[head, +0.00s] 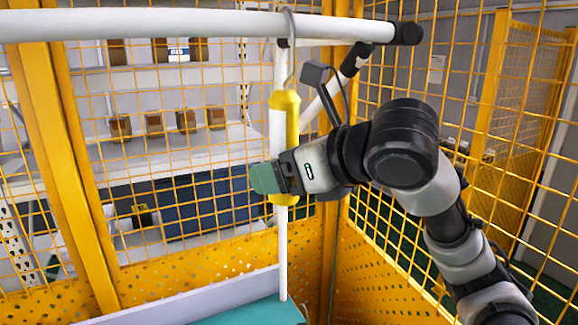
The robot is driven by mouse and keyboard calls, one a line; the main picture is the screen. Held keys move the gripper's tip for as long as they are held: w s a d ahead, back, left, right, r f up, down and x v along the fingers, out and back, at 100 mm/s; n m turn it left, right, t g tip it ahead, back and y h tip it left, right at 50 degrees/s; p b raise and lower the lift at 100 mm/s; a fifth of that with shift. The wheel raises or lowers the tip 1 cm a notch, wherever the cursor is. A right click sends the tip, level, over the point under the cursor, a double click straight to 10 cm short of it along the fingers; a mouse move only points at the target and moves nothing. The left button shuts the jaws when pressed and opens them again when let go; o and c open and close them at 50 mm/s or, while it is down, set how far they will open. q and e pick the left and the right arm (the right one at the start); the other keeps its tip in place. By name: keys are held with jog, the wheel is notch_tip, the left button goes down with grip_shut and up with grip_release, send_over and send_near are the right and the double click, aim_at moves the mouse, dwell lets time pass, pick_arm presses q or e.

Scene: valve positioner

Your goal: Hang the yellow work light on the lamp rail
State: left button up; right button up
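The yellow work light (292,115) hangs upright in the middle of the head view, with a thin grey hook (291,60) at its top. The white lamp rail (150,24) runs across the top of the picture. The hook's curve overlaps the rail near its right end and rises to the rail's upper edge. I cannot tell whether it rests on the rail or is only in front of it. My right gripper (268,179), with teal fingertips, is around the lower part of the light and appears shut on it. The far finger is hidden. My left gripper is out of view.
A white vertical rod (282,255) shows below the light. Yellow mesh fencing (200,240) stands behind, with shelves of cardboard boxes (186,120) beyond it. A teal surface (245,314) lies at the bottom. The rail's left stretch is bare.

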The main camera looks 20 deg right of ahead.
jog(key=b+v, duration=0.3)
jog(key=v, duration=0.7)
jog(key=shift+s+d+r, duration=0.15)
jog(key=shift+s+d, duration=0.05)
jog(key=shift+s, duration=0.1)
